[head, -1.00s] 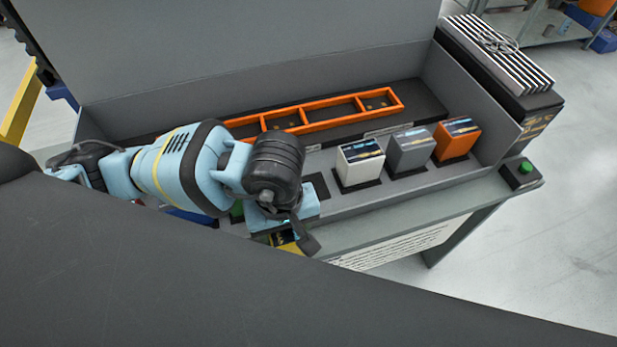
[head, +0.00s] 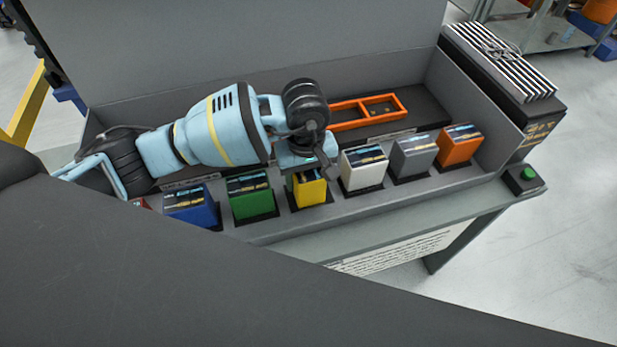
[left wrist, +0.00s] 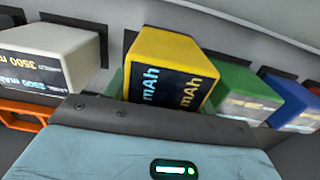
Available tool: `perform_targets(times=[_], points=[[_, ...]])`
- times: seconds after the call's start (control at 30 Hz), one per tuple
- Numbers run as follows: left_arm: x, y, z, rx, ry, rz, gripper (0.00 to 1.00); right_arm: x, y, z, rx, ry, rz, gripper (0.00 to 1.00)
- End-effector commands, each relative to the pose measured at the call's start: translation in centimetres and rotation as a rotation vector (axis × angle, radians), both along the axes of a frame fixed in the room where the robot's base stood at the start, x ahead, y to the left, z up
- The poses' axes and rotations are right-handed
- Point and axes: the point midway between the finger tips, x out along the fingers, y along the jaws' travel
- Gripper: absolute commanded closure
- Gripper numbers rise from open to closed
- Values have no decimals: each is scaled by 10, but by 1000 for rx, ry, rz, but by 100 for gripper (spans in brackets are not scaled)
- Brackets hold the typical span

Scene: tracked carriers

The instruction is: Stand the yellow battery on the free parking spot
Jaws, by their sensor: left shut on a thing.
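The yellow battery (head: 311,193) is upright in the row, between the green battery (head: 252,201) and the white battery (head: 363,171). It is at the dark parking spot (head: 296,203) there; I cannot tell whether its base touches it. My left gripper (head: 308,174) is shut on the yellow battery from above and hides part of its top. In the left wrist view the yellow battery (left wrist: 160,75) shows large beyond the gripper's edge, with the white battery (left wrist: 45,58) to its left and the green one (left wrist: 238,92) to its right. My right gripper is not in view.
A blue battery (head: 190,207) stands left of the green one, with a partly hidden red one beyond. Grey (head: 413,153) and orange (head: 458,145) batteries stand at right. An orange frame (head: 367,112) lies behind the row. A green button (head: 528,174) is at far right.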

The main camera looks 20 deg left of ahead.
Motion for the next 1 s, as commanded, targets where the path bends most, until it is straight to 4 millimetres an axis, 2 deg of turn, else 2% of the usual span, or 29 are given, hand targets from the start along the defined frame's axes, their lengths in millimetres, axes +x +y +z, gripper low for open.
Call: perform_targets(times=[0.1, 0.23, 0.47, 0.77, 1.0], points=[[14, 0, 1, -3, -4, 1, 96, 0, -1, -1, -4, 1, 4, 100], [21, 1, 0, -4, -5, -1, 96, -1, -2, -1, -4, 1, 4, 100], [21, 1, -2, -3, -4, -1, 96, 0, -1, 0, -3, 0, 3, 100], [20, 1, -32, -3, -3, -1, 96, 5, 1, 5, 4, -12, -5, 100], [21, 1, -35, -3, -4, -2, 96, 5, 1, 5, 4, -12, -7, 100]])
